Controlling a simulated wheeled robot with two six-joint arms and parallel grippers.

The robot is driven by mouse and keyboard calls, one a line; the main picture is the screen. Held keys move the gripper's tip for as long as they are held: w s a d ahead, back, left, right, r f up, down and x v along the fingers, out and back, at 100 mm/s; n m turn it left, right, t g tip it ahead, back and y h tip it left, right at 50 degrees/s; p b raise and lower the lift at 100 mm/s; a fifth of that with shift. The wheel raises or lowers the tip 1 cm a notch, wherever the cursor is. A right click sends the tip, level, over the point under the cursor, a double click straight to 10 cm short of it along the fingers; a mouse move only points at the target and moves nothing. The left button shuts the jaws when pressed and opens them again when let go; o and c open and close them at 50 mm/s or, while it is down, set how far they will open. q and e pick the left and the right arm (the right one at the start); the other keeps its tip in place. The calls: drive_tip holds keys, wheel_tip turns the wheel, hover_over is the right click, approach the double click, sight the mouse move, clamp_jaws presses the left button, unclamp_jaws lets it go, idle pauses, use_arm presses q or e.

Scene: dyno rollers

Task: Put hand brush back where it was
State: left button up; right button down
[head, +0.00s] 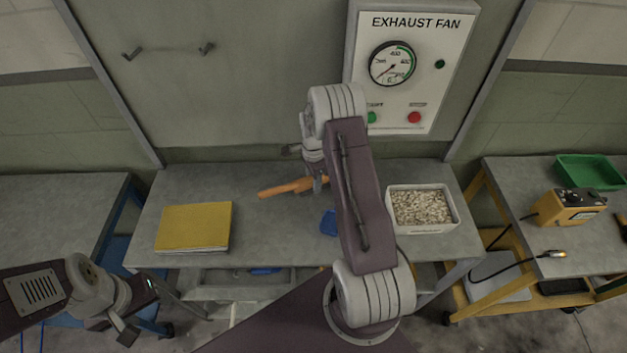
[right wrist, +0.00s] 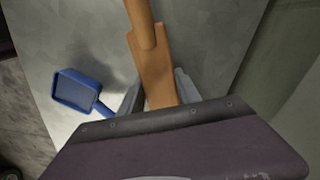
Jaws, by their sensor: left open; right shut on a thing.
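The hand brush (head: 290,187) has an orange-brown wooden handle and is held over the middle of the grey table. My right gripper (head: 317,181) is shut on it. The right wrist view shows the brush (right wrist: 151,60) between the gripper's fingers (right wrist: 158,95), reaching toward the top edge. Its bristles cannot be made out. My right arm hides part of the table behind it. My left gripper (head: 135,312) is open and empty, low at the left, in front of the table's front edge.
On the table are a yellow book (head: 193,227), a white bin of pale chips (head: 420,227) and a blue dustpan (right wrist: 80,91), partly hidden in the head view. Two hooks (head: 131,54) (head: 206,48) are on the wall. An exhaust fan panel (head: 440,90) stands behind the table.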

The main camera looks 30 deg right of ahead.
drive_tip(key=shift+f+b, duration=0.4)
drive_tip(key=shift+f, duration=0.3)
drive_tip(key=c, duration=0.8)
unclamp_jaws()
drive_tip(key=shift+o, duration=0.2)
drive_tip(key=shift+r, duration=0.15)
wheel_tip(320, 180, up, 9)
drive_tip(key=shift+f+b, duration=0.1)
drive_tip(key=shift+b, duration=0.35)
